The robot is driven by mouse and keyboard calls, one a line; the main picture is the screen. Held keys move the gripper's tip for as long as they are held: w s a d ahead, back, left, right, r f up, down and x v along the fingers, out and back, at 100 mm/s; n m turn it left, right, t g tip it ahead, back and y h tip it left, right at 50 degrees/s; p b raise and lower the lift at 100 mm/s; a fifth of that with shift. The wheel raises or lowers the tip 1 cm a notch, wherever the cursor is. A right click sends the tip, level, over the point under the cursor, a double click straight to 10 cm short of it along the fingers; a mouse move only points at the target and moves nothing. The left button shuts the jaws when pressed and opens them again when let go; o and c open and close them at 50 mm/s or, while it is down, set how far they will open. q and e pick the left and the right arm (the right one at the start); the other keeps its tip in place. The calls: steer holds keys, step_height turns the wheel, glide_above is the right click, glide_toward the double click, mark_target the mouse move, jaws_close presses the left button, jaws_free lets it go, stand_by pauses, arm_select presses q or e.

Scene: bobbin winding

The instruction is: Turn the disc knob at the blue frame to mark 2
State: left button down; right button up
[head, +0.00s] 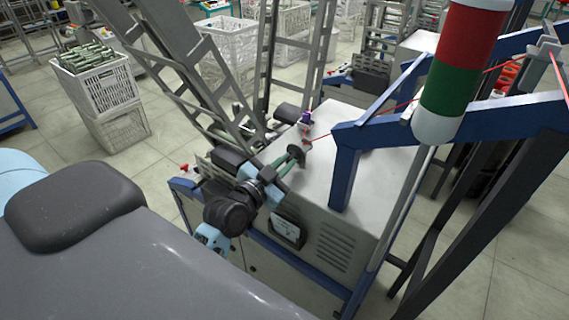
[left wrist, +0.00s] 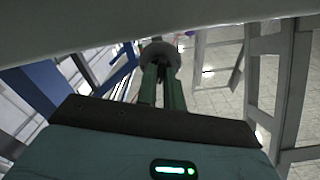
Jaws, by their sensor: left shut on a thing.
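The disc knob (head: 300,157) is a small dark grey disc on top of the grey machine cabinet, left of the blue frame (head: 345,175). My left gripper (head: 290,158) reaches it from the lower left, with its green fingers shut on it. In the left wrist view, the round grey disc (left wrist: 160,50) sits at the tips of my left gripper (left wrist: 162,70). The knob's marks are too small to read, so its setting cannot be told. My right gripper is not in view.
The cabinet (head: 350,185) has a vented front. A red thread runs from near the knob past the blue frame. A red, green and white signal column (head: 455,75) stands at the right. Leaning grey racks (head: 205,75) stand behind my left arm, and white crates (head: 100,85) stand farther left.

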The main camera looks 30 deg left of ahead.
arm_select(q)
steer(key=n, duration=1)
steer(key=shift+n, duration=0.3)
stand_by(0.4)
steer(key=c, duration=1.5)
jaws_free()
steer(key=shift+s, duration=0.1)
steer(key=shift+s+a+b, duration=0.2)
steer(key=shift+s+b, duration=0.1)
steer(key=shift+s, duration=1.6)
steer(key=shift+s+a+b, duration=0.15)
steer(key=shift+s+b, duration=0.15)
steer(key=shift+s, duration=1.6)
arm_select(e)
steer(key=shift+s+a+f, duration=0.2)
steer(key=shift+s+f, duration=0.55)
